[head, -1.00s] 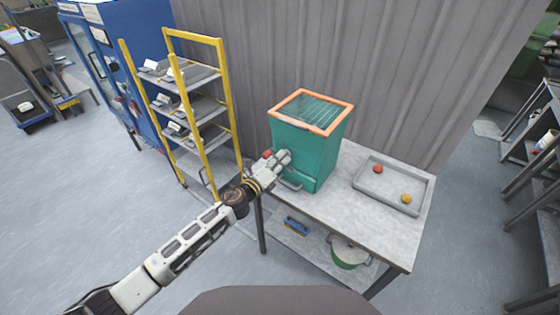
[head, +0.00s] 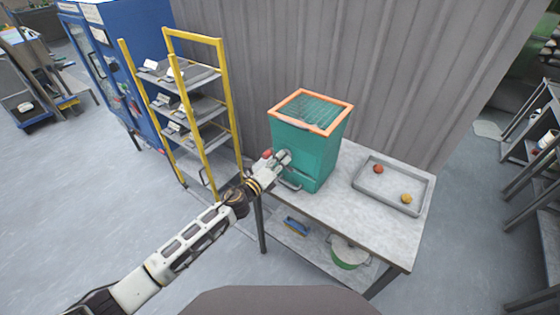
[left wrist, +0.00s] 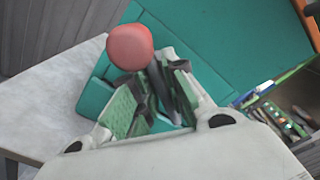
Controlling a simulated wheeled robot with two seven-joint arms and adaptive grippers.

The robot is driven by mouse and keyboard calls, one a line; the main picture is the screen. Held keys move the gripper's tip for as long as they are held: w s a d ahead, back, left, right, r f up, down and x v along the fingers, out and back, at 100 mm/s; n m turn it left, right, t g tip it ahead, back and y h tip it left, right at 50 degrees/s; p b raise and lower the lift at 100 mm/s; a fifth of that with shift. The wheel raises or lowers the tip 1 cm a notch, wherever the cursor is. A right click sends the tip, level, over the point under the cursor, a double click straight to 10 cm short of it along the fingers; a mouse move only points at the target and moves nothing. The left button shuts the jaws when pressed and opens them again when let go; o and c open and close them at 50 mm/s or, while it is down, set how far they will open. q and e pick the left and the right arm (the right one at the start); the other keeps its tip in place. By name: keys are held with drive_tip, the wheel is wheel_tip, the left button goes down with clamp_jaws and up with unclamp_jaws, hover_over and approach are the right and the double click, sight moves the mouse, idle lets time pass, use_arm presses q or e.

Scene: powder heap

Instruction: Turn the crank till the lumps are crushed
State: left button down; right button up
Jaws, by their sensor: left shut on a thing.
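The green crusher box (head: 310,155) with an orange rim and a wire grid on top stands on the grey table. My left gripper (head: 283,158) is at its left front side, shut on the crank. The crank's red knob (head: 267,154) shows just beside the fingers. In the left wrist view the red knob (left wrist: 130,47) sticks out beyond the fingers, and the dark crank arm (left wrist: 160,85) lies between the green finger pads. The inside of the box below the grid is too small to make out, so the lumps do not show. My right gripper is not in view.
A grey tray (head: 374,200) with a red ball (head: 378,169) and a yellow ball (head: 406,199) lies right of the box. A pot (head: 348,254) and a blue brush (head: 296,226) sit on the lower shelf. A yellow rack (head: 204,115) stands left.

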use_arm(q)
drive_tip(key=shift+f, duration=0.2)
drive_tip(key=c, duration=1.6)
unclamp_jaws()
drive_tip(key=shift+c, duration=0.2)
drive_tip(key=shift+o, duration=0.6)
drive_tip(key=shift+r, duration=0.15)
drive_tip(key=v, duration=1.2)
